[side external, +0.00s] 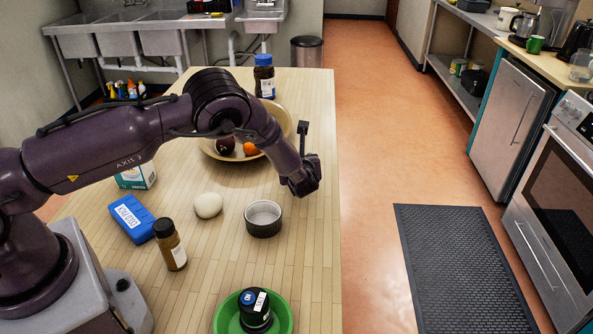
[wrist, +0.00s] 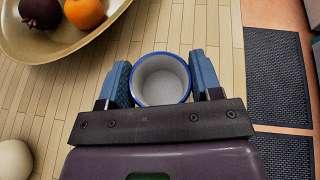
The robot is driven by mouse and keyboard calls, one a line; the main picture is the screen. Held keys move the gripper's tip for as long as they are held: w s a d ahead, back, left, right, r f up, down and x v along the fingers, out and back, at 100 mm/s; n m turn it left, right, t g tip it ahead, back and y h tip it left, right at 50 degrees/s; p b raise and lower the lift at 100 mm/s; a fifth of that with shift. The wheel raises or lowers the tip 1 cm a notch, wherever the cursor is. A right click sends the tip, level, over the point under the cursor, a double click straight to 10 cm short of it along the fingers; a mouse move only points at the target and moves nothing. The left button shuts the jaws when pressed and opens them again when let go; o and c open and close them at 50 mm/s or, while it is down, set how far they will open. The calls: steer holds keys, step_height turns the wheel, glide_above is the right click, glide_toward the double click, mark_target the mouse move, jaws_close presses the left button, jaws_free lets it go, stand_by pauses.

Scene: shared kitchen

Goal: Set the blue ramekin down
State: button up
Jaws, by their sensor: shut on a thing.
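The blue ramekin (wrist: 161,80) has a blue rim and a pale inside. In the wrist view it sits upright between the two blue fingers of my gripper (wrist: 161,84), which is shut on it. In the side view my gripper (side external: 304,182) is low near the table's right edge, and the ramekin is hidden behind it. I cannot tell whether its base touches the table (side external: 318,240). A dark grey ramekin (side external: 263,229) with a pale inside stands on the table, nearer the side camera than my gripper.
A wide bowl (side external: 282,125) with an orange (side external: 251,149) and a dark fruit (side external: 225,146) stands behind. The right strip is clear.

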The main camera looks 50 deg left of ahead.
steer(key=shift+f, duration=1.2)
steer(key=shift+s+f, duration=0.1)
steer(key=o, duration=0.9)
